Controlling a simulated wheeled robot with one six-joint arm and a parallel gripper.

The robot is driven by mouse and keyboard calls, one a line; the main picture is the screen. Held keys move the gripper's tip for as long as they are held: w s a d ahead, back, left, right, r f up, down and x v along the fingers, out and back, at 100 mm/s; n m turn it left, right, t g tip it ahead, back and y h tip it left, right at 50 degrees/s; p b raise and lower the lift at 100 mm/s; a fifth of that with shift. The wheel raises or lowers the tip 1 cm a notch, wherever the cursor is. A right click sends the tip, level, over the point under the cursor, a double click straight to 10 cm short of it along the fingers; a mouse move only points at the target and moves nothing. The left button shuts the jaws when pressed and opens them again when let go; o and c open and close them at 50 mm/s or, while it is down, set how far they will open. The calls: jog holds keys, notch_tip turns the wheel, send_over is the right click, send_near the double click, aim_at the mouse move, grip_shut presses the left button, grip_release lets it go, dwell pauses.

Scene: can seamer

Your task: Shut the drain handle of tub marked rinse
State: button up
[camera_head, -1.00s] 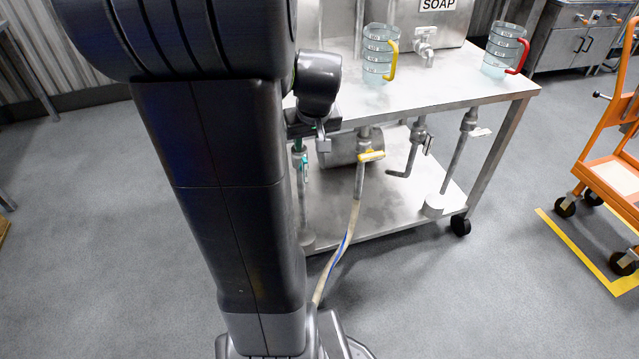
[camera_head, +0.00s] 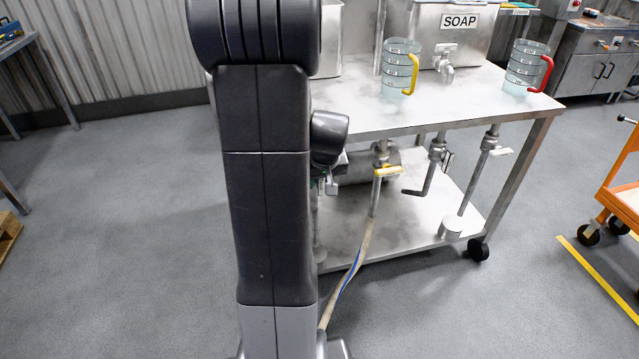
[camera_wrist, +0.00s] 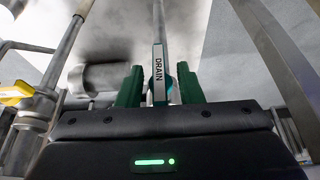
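A drain handle (camera_wrist: 159,72) with a white DRAIN label and teal edges stands between the two green fingers of my gripper (camera_wrist: 160,88) in the wrist view. The fingers are apart, with a narrow gap showing on each side of the handle. In the head view my arm hides most of the gripper and the handle, below the table's left part. A metal tub (camera_head: 328,42) shows partly behind my arm. No rinse mark is readable on it.
A SOAP tub (camera_head: 425,30) and two jugs stand on the metal table (camera_head: 350,105). An orange cart (camera_head: 620,190) is far right.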

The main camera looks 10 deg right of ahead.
jog(key=shift+f, duration=0.1)
grip_shut()
jog(key=shift+d+y, duration=0.1)
jog(key=shift+y, duration=0.2)
jog(key=y+b, duration=0.1)
jog(key=y, duration=0.2)
jog(key=shift+d+f+m+b, duration=0.1)
jog(key=shift+d+m+b, duration=0.05)
jog(key=shift+m+b, duration=0.2)
jog(key=m+y, duration=0.1)
jog(key=y, duration=0.3)
jog(key=shift+y+b, duration=0.3)
jog(key=shift+b, duration=0.05)
dwell(0.4)
